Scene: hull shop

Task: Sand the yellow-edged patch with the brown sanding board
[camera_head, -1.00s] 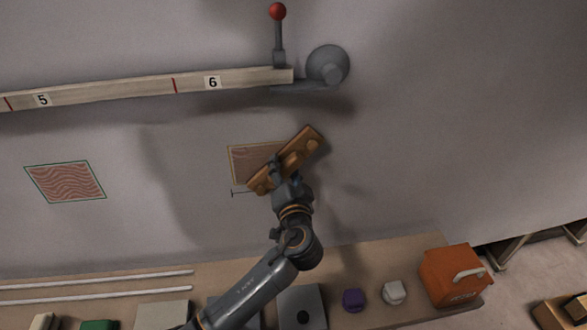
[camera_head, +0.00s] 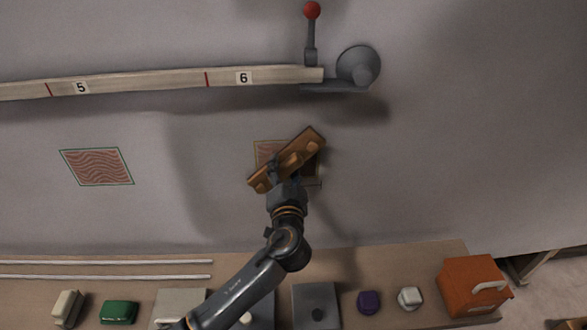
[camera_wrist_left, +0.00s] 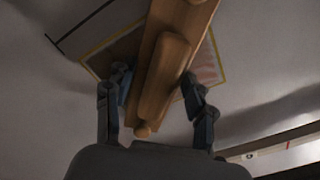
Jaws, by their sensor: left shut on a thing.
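The brown sanding board (camera_head: 312,141) is in my left gripper (camera_head: 283,172), which is shut on its raised handle. In the left wrist view the handle of the board (camera_wrist_left: 166,70) lies between the two fingers of the gripper (camera_wrist_left: 158,98). The board is tilted, its right end higher in the head view. It lies across the yellow-edged patch (camera_head: 266,149) on the grey hull wall and hides its middle. Patch corners show on both sides of the board, also in the left wrist view (camera_wrist_left: 207,66). I cannot tell whether the board touches the wall. My right gripper is not in view.
A green-edged patch (camera_head: 97,167) is farther left on the wall. A numbered batten (camera_head: 160,82) and a red-knobbed lever (camera_head: 311,35) are above. The bench below holds an orange box (camera_head: 473,287), a purple item (camera_head: 368,302), a white item (camera_head: 410,298) and a green item (camera_head: 119,312).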

